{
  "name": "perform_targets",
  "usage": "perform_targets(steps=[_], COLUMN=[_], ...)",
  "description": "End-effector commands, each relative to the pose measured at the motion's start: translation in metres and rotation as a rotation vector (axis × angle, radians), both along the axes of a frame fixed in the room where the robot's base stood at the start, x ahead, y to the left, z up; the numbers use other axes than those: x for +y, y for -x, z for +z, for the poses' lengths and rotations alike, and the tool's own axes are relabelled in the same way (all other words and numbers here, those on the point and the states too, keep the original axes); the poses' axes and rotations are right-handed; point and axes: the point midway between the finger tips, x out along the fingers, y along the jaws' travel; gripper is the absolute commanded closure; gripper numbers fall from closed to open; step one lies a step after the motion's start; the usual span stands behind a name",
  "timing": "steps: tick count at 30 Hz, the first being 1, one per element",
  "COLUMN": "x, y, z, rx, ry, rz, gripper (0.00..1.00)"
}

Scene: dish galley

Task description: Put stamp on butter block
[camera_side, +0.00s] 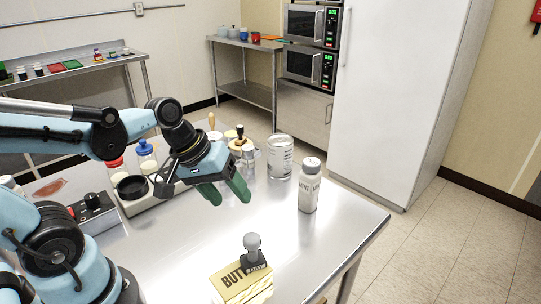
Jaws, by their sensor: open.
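The butter block (243,281) is a yellow box-like block with dark lettering at the near edge of the steel table. The stamp (253,248) has a grey round knob and a dark base. It stands upright on the butter block's top, toward its right side. My gripper (226,194) has green fingers, spread apart and empty. It is above the table, up and to the left of the stamp, clear of both stamp and block. The block's lower part is cut off by the picture's bottom edge.
A white bottle (309,186) and a clear jar (280,158) stand right of my gripper. Small containers and a wooden-handled tool stand behind it. A control box (93,210) with a red switch is at left. The table's middle front is clear.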

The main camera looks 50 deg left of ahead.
Motion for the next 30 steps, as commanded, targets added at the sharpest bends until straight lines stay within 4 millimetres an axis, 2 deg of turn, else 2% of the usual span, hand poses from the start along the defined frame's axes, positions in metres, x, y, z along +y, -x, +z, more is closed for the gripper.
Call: perform_targets(steps=[3, 9, 30], x=[0.009, 0.017, 0.018], y=[-0.001, -0.006, -0.006], z=[0.011, 0.025, 0.026], rx=[-0.145, -0.264, -0.276], ry=[-0.221, -0.436, -0.460], rz=[-0.210, -0.404, -0.427], gripper=[0.38, 0.38, 0.38])
